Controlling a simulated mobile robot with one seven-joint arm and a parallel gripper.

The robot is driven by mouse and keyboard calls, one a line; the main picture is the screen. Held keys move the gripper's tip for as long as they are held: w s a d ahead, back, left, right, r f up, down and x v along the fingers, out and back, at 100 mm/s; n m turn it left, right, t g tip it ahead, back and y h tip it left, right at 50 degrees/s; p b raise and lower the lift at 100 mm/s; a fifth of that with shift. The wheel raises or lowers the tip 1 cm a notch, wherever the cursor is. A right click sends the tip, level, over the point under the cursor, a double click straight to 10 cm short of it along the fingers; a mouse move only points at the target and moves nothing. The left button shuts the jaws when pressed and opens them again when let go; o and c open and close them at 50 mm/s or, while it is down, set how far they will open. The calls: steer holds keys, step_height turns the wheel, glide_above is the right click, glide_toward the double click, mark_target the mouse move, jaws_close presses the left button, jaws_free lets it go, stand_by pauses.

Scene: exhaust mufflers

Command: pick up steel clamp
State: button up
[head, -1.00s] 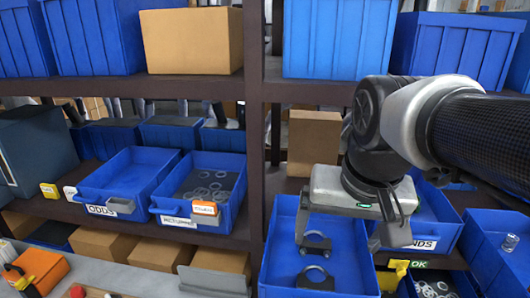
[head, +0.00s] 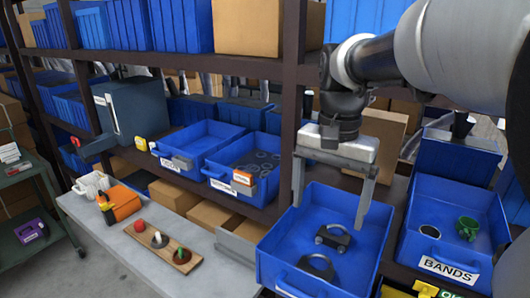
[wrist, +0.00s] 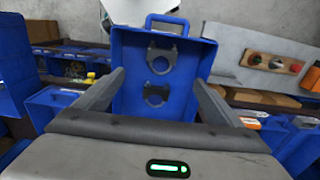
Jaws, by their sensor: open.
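Two dark grey steel clamps lie in a blue bin (head: 262,262) on the shelf. Each has a ring and a small block or foot. One clamp (head: 340,238) is farther back and the other clamp (head: 317,265) is nearer the bin's front. My gripper (head: 329,216) is open and points down over this bin, its fingers spread and empty above the farther clamp. In the wrist view both clamps, one (wrist: 155,95) and the other (wrist: 162,55), appear between the fingers, apart from them.
A bin labelled BANDS (head: 447,268) stands right, holding a dark ring and a green part. A cardboard box (head: 375,140) stands behind my gripper.

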glide_above(315, 268)
steer(key=f, duration=1.2)
steer(key=shift+s+d, duration=0.15)
steer(key=shift+s, duration=0.05)
steer(key=shift+w+f, duration=0.15)
steer(key=shift+f, duration=2.6)
steer(key=c, duration=1.3)
